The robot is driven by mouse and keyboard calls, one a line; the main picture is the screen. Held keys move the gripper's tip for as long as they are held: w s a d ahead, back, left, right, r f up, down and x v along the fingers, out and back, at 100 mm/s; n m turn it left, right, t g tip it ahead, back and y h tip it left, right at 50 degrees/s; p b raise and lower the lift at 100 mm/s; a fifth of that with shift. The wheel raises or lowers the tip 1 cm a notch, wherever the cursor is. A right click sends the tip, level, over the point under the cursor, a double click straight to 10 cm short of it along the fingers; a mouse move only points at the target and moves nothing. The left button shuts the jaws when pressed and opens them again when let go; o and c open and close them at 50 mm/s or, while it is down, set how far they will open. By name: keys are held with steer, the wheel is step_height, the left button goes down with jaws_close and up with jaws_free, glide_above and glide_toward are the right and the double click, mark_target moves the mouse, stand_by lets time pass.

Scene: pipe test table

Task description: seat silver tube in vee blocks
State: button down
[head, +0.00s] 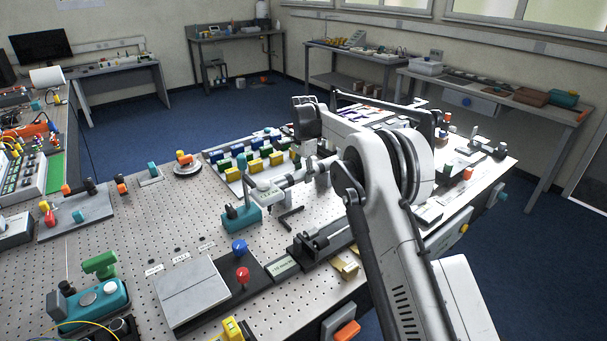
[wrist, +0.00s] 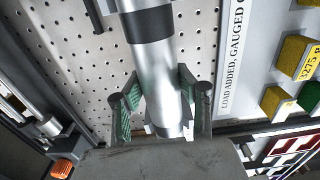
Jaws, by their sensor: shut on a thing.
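A silver tube (wrist: 152,62) with a dark band (wrist: 148,24) fills the middle of the wrist view. My gripper (wrist: 158,88) is shut on it, with green-padded fingers on either side. The tube's upper end runs out of the wrist view. Below it lies the perforated table top (wrist: 68,45); I cannot tell the gap. In the head view my arm hides most of the gripper. A dark fixture (head: 322,240) sits near the table's front edge in the head view. I cannot tell whether it is the vee blocks.
Yellow, blue and green blocks (head: 256,165) stand in rows beyond my arm. A teal device (head: 241,218) stands left of the gripper area. A grey plate (head: 192,292), a blue knob (head: 239,247) and a red knob (head: 242,274) are nearer. The perforated top at left centre is mostly clear.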

steer(key=shift+f, duration=0.3)
stand_by(0.5)
steer(key=c, duration=1.2)
jaws_free()
steer(key=shift+o, duration=0.2)
step_height(320, 180, up, 12)
